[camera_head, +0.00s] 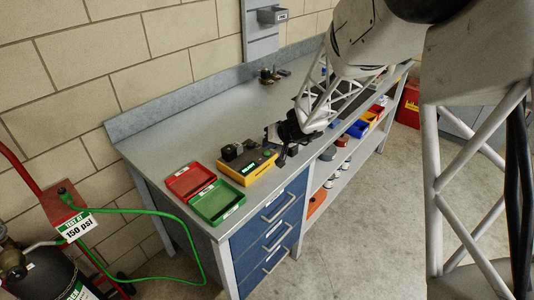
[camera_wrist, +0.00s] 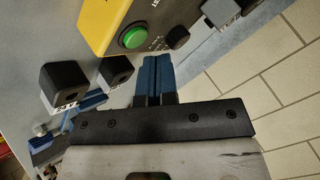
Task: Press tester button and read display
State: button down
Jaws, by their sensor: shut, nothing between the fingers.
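The yellow tester (camera_head: 262,166) lies on the grey workbench in the head view, with a dark top face and a small green patch that I cannot read. In the wrist view the yellow tester (camera_wrist: 104,22) is partly cut off at the top. Its round green button (camera_wrist: 132,37) shows, with a black knob (camera_wrist: 178,37) to its right. My gripper (camera_wrist: 152,60) has its blue fingers together and empty, just below the button in the picture. Contact with the tester cannot be made out. In the head view my gripper (camera_head: 277,148) is at the tester's right end. No readable display shows.
Black blocks (camera_wrist: 64,85) stand close to my fingers. A red tray (camera_head: 188,181) and a green tray (camera_head: 217,202) lie left of the tester on the bench. Small metal fittings (camera_head: 268,76) stand at the back. A cart with a green hose (camera_head: 160,213) stands at left.

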aim_at(268, 152)
jog(key=shift+f, duration=0.15)
jog(key=shift+f, duration=0.3)
jog(key=shift+f, duration=0.4)
dwell(1.1)
jog(key=shift+r, duration=0.85)
jog(key=shift+r, duration=0.15)
jog(key=shift+r, duration=2.35)
